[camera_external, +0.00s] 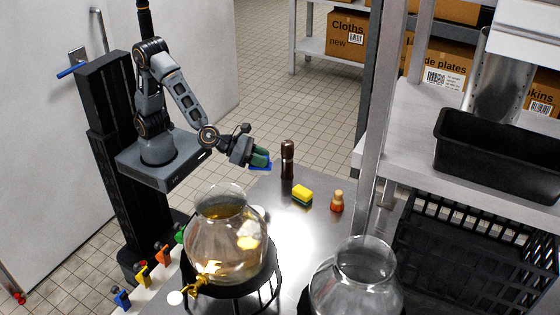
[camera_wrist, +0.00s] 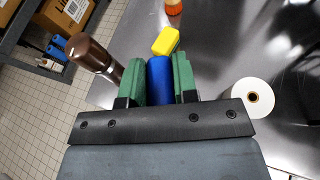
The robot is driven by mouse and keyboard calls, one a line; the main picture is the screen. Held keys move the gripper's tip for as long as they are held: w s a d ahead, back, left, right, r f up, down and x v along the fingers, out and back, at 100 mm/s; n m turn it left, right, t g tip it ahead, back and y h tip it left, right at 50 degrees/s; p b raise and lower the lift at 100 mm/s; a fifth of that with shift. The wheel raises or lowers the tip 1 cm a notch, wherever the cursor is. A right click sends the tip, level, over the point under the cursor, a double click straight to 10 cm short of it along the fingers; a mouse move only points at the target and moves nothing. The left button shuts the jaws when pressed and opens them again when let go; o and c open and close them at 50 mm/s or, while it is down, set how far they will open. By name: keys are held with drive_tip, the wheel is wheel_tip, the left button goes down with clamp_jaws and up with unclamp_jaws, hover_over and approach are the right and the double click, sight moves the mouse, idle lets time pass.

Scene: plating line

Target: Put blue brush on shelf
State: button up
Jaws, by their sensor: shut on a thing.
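In the wrist view the blue brush (camera_wrist: 159,80) sits between both pads of my gripper (camera_wrist: 160,78); only a plain blue part shows, and no bristles can be made out. The metal shelf (camera_external: 408,105) is at the right, well apart from my gripper, behind an upright post. A black bin (camera_external: 480,160) stands on it.
A white roll (camera_wrist: 252,97) is right of my gripper. The shelf's left part is clear.

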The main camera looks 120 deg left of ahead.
drive_tip(key=w+f, duration=0.2)
drive_tip(key=w, duration=0.1)
drive_tip(key=w+f+p, duration=0.1)
drive_tip(key=w+f, duration=0.1)
drive_tip(key=f, duration=0.1)
drive_tip(key=w+f+p, duration=0.1)
drive_tip(key=w+f, duration=0.1)
drive_tip(key=w, duration=0.1)
drive_tip(key=shift+w+d+f, duration=0.2)
drive_tip(key=shift+w+f, duration=0.05)
drive_tip(key=shift+w, duration=0.05)
wheel_tip(320, 180, down, 3)
drive_tip(key=shift+w+r, duration=0.1)
drive_tip(key=shift+f, duration=0.2)
drive_tip(key=shift+f, duration=0.2)
drive_tip(key=o, duration=0.9)
drive_tip(key=shift+o, duration=0.2)
drive_tip(key=shift+r, duration=0.2)
